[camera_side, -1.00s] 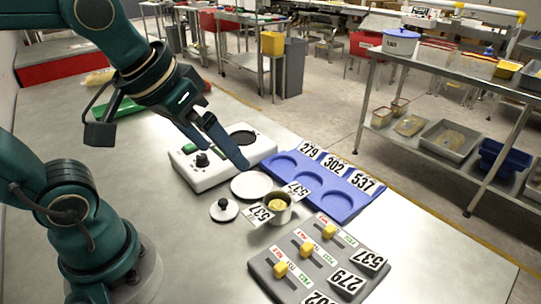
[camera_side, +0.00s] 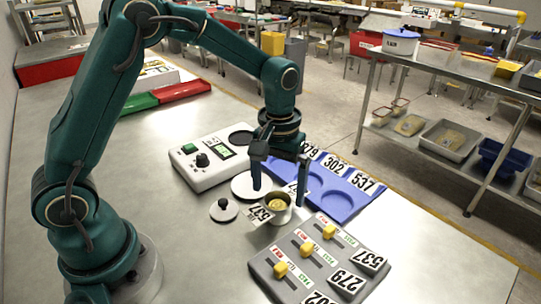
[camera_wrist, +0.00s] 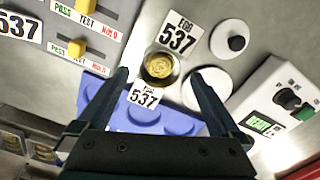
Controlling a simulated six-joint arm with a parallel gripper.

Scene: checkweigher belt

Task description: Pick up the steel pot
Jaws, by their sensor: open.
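The steel pot (camera_side: 278,206) stands upright on the steel table, with yellowish contents and number tags reading 537 beside it. In the wrist view the pot (camera_wrist: 159,68) lies beyond and between my spread fingers. Its lid (camera_side: 223,209), with a black knob, lies apart on the table to the left; it also shows in the wrist view (camera_wrist: 235,43). My gripper (camera_side: 279,187) is open and empty, pointing down just above and behind the pot. In the wrist view my gripper (camera_wrist: 159,80) has its two fingers well apart, with nothing between the tips.
A blue tray (camera_side: 352,207) with round recesses and numbers lies to the right. A white scale (camera_side: 187,176) stands behind left, a white disc (camera_side: 243,187) near the pot. A grey panel (camera_side: 263,270) with yellow sliders lies in front. The table is clear at front left.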

